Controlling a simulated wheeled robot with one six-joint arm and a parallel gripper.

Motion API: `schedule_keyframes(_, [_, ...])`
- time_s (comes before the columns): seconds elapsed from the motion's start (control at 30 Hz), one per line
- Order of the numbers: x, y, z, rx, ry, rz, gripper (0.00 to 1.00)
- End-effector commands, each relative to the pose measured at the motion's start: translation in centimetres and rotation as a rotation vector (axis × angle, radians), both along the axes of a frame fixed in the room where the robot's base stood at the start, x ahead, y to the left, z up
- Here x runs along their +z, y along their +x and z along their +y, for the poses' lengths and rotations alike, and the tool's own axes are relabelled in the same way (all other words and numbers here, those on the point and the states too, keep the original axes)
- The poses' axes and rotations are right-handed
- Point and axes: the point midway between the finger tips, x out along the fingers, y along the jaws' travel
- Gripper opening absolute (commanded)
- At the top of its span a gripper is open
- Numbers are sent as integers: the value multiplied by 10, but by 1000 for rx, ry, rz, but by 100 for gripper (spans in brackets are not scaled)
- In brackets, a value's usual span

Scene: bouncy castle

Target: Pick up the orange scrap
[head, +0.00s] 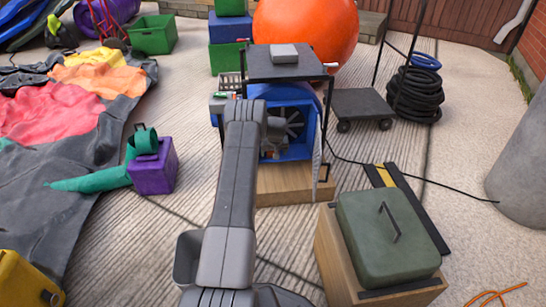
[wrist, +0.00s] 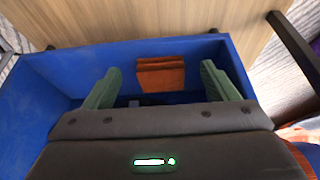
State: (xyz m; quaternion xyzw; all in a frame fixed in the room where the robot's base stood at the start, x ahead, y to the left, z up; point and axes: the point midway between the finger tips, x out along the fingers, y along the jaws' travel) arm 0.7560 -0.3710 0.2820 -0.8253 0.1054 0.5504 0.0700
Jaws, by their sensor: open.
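The orange scrap (wrist: 161,73) shows in the wrist view as a small creased, folded piece inside a blue open housing (wrist: 52,88), close to its far wall. My gripper (wrist: 160,88) is open. Its two green fingers reach into the housing, one to the left and one to the right of the scrap, with gaps on both sides. Nothing is between the fingers' pads that I can see them touching. In the head view the blue housing (head: 303,145) with a dark fan stands on a wooden block; my arm hides much of it and I cannot make out the scrap clearly there.
A black shelf with a grey box (head: 284,53) stands above the housing. A green case (head: 386,235) sits on a wooden block at front right. A purple box (head: 153,170) stands left. A black cable crosses the floor at right.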

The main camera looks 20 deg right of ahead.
Motion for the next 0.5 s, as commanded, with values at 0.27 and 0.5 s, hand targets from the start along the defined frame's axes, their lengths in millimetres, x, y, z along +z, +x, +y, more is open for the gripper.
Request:
schedule_keyframes(0.27, [-13,4,-1,0,1,2,80])
schedule_keyframes(0.5, [-13,4,-1,0,1,2,54])
